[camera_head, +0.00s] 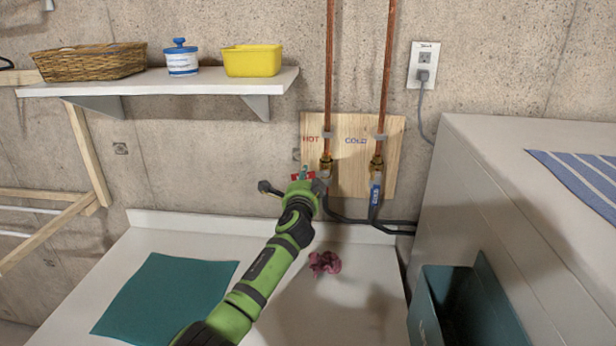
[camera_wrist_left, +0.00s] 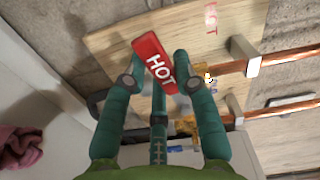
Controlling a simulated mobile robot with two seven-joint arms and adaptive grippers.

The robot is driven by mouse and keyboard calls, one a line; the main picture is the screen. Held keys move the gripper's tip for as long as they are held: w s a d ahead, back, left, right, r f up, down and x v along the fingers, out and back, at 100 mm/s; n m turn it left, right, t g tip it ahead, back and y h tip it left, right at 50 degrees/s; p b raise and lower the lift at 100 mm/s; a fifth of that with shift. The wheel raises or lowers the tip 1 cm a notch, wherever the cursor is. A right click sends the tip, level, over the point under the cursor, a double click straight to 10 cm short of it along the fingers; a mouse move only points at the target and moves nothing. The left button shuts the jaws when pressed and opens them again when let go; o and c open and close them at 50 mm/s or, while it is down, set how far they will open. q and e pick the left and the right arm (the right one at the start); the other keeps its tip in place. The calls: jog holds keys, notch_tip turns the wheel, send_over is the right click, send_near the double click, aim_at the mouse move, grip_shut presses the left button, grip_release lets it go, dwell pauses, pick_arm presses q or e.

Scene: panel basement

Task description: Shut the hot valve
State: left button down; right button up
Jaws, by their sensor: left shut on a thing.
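The hot valve has a red handle marked HOT, which shows in the left wrist view (camera_wrist_left: 154,62) and as a small red piece in the head view (camera_head: 303,175). It sits on the left copper pipe, below the red HOT label on the wooden board. My left gripper (camera_head: 308,182) is at this handle, and in the left wrist view its green fingers (camera_wrist_left: 158,75) are on either side of the handle, shut on it. The handle looks slanted in the wrist view. The cold valve's blue handle (camera_head: 375,192) hangs down along the right pipe. My right gripper is not in view.
A wooden board (camera_head: 350,180) backs both valves. Black hoses (camera_head: 395,228) run right behind a white appliance (camera_head: 500,190). A teal mat (camera_head: 165,295) and a crumpled pink cloth (camera_head: 324,263) lie on the white top below. A dark teal bin (camera_head: 430,310) stands at the lower right.

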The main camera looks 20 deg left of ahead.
pick_arm(q)
jog(key=shift+a+r+m+p, duration=0.25)
jog(key=shift+r+m+p, duration=0.35)
jog(key=shift+r+m, duration=0.35)
jog(key=shift+m, duration=0.25)
jog(key=c, duration=1.1)
grip_release()
jog(key=shift+o, duration=0.8)
jog(key=shift+w+f, duration=0.1)
jog(key=shift+w, duration=0.05)
jog(key=shift+f, duration=0.2)
jog(key=shift+a, duration=0.1)
